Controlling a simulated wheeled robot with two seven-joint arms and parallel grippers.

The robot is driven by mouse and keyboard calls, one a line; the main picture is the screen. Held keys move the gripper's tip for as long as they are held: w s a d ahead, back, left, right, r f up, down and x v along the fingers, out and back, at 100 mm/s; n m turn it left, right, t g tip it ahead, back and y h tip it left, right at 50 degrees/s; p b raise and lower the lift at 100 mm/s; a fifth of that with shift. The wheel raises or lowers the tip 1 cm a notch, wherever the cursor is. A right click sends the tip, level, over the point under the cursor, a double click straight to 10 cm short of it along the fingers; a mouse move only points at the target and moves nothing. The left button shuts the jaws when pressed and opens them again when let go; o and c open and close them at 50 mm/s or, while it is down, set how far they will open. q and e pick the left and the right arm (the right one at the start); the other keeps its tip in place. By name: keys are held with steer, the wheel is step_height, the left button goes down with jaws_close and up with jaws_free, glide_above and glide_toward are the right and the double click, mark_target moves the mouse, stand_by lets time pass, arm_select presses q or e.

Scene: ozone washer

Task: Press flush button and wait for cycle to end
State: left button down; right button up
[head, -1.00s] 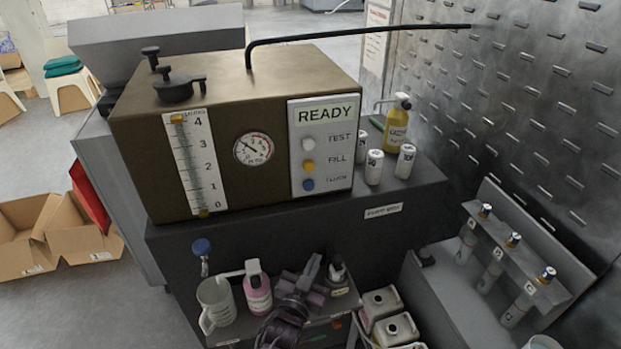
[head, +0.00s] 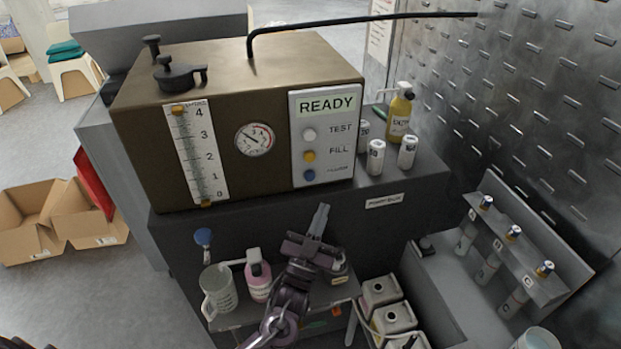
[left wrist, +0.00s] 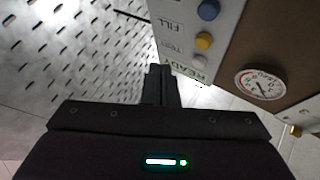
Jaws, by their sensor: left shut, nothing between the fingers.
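The brown washer box (head: 255,110) has a pale control panel (head: 325,118) on its front with a READY display (head: 327,105). Below it are a white TEST button (head: 309,135), a yellow FILL button (head: 309,156) and a blue flush button (head: 309,175), whose label is blurred. My left gripper (head: 321,212) is shut and empty, pointing up, a little below the blue button and apart from it. In the left wrist view the shut fingers (left wrist: 160,78) point past the panel, with the blue button (left wrist: 208,9) at the upper right. My right gripper is out of view.
A round gauge (head: 254,139) and a level scale (head: 196,153) are on the box front. Below are a mug (head: 219,290), a pink bottle (head: 258,280) and a blue tap knob (head: 203,236). A yellow pump bottle (head: 399,115) and small white containers stand right of the box.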

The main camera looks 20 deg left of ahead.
mark_target(310, 176)
arm_select(q)
steer(key=w+a+b, duration=0.3)
steer(key=w+a, duration=0.1)
steer(key=w, duration=0.2)
steer(key=shift+w+a, duration=0.25)
steer(key=shift+w, duration=0.15)
stand_by(1.8)
steer(key=shift+w+a, duration=0.2)
steer(key=shift+a, duration=0.05)
steer(key=shift+w+a+b, duration=0.25)
steer(key=shift+w+b, duration=0.15)
steer(key=shift+b, duration=0.15)
stand_by(0.7)
steer(key=shift+s+d+p, duration=0.4)
steer(key=shift+s+d, duration=0.15)
steer(key=shift+s, duration=0.25)
